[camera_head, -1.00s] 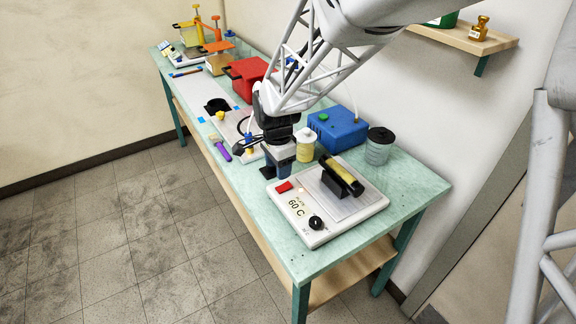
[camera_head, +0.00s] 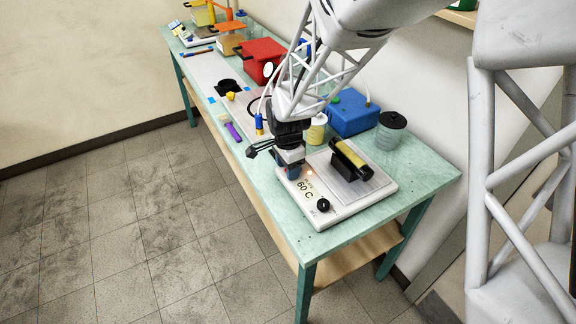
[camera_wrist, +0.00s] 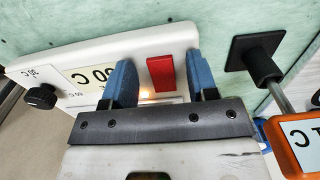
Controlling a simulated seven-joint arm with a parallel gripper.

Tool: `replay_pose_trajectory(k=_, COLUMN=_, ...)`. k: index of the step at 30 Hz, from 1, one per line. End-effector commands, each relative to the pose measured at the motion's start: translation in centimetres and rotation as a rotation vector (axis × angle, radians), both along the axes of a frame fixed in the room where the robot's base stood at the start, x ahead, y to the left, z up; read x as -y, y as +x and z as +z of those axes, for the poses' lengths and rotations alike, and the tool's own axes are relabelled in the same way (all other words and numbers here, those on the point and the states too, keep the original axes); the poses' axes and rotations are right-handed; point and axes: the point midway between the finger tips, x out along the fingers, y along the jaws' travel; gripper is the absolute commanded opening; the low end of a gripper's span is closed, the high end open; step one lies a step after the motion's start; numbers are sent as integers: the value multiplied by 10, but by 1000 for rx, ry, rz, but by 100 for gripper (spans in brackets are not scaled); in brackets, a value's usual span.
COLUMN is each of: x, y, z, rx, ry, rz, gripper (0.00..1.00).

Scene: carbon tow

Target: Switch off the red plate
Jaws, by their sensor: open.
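The hot plate (camera_head: 325,212) is a white box with a "60 C" label and a black knob (camera_head: 323,204), at the near end of the bench. No red-bodied plate shows; its red switch (camera_wrist: 161,73) is seen in the wrist view. An orange light glows beside the switch (camera_wrist: 146,93). My gripper (camera_wrist: 160,78) is open and empty, its blue fingers on either side of the switch, over the plate's edge. I cannot tell whether they touch the plate. In the head view my gripper (camera_head: 291,172) hides the switch.
A black roller with a yellow band (camera_head: 350,158) rests on the plate's top. A blue box (camera_head: 352,115), a lidded jar (camera_head: 391,130) and a cream spool (camera_head: 316,130) stand behind. In the wrist view, a black square foot (camera_wrist: 258,55) and an orange device (camera_wrist: 298,145) lie to the right.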

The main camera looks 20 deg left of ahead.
Motion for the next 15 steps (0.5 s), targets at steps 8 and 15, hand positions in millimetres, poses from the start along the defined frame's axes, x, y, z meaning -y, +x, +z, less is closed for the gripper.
replay_pose_trajectory(k=8, x=0, y=0, z=0, rx=0, ry=0, rz=0, gripper=27)
replay_pose_trajectory(k=15, x=0, y=0, z=0, rx=-1, ry=1, rz=0, gripper=4)
